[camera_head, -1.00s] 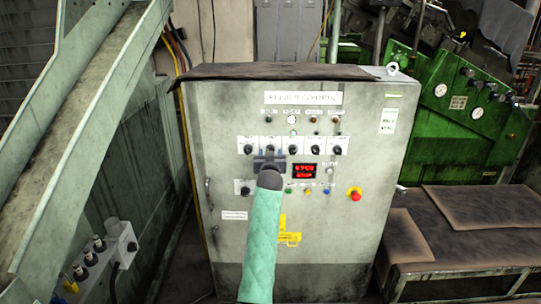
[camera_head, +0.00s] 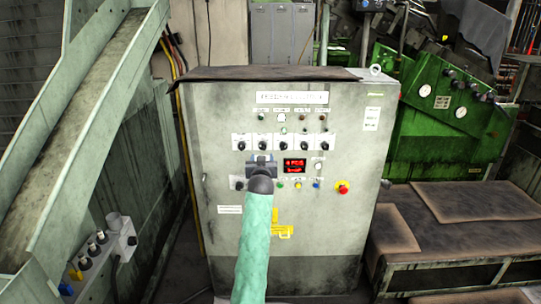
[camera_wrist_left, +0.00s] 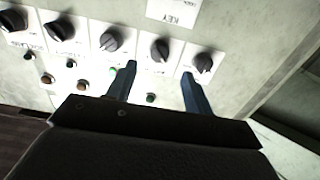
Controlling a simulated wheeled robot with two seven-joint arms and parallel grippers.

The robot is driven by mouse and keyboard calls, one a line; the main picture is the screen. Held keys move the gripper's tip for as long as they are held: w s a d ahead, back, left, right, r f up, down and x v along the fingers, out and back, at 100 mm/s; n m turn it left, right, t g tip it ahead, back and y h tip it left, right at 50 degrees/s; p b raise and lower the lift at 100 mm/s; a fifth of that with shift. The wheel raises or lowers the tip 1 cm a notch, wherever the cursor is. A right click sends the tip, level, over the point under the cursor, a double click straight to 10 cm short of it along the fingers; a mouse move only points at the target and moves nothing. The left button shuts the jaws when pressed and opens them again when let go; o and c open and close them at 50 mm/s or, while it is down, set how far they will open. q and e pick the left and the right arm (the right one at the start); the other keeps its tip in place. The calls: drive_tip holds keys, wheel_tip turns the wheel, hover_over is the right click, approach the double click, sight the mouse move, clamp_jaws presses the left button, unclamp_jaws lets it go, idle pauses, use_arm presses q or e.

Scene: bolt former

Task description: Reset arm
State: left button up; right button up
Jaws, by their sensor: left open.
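My left arm, in a mint-green sleeve, reaches up from the bottom in the head view. Its gripper (camera_head: 261,161) is in front of the grey control cabinet (camera_head: 330,230), below the row of black rotary knobs (camera_head: 285,142) and left of the red digital display (camera_head: 294,165). In the left wrist view the gripper's two blue-grey fingers (camera_wrist_left: 160,90) are apart with nothing between them. They point at the panel near the knobs (camera_wrist_left: 160,49), and I cannot tell whether they touch it. My right gripper is not in view.
A red emergency button on a yellow base (camera_head: 343,187) sits on the cabinet's right side. A sloped metal chute (camera_head: 75,120) stands on the left, with a small switch box (camera_head: 103,250) below it. Green machinery (camera_head: 440,125) and a low bench with brown mats (camera_head: 475,201) are on the right.

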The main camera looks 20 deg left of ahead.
use_arm(q)
drive_tip(key=s+d+f+m+g+h, duration=0.1)
drive_tip(key=s+d+f+g+h, duration=0.2)
drive_tip(key=f, duration=0.6)
drive_tip(key=s+d+f+m+g+h, duration=0.2)
drive_tip(key=d+f, duration=0.3)
drive_tip(key=f, duration=0.3)
drive_tip(key=s+d+f+m+g, duration=0.1)
drive_tip(key=s+d+f+g, duration=0.1)
drive_tip(key=s+f, duration=0.9)
drive_tip(key=s+d+f+g, duration=0.1)
drive_tip(key=s+f+g, duration=0.35)
drive_tip(key=f, duration=0.95)
drive_tip(key=s+f+g, duration=0.1)
drive_tip(key=s+f, duration=0.7)
drive_tip(key=s, duration=0.8)
drive_tip(key=s+f+g, duration=0.2)
drive_tip(key=s+f, duration=0.7)
drive_tip(key=s, duration=0.6)
drive_tip(key=s+f+m+g, duration=0.1)
drive_tip(key=s+f, duration=0.8)
drive_tip(key=s, duration=0.7)
drive_tip(key=shift+s+a+h, duration=0.2)
drive_tip(key=shift+s+h, duration=0.1)
drive_tip(key=shift+h, duration=0.1)
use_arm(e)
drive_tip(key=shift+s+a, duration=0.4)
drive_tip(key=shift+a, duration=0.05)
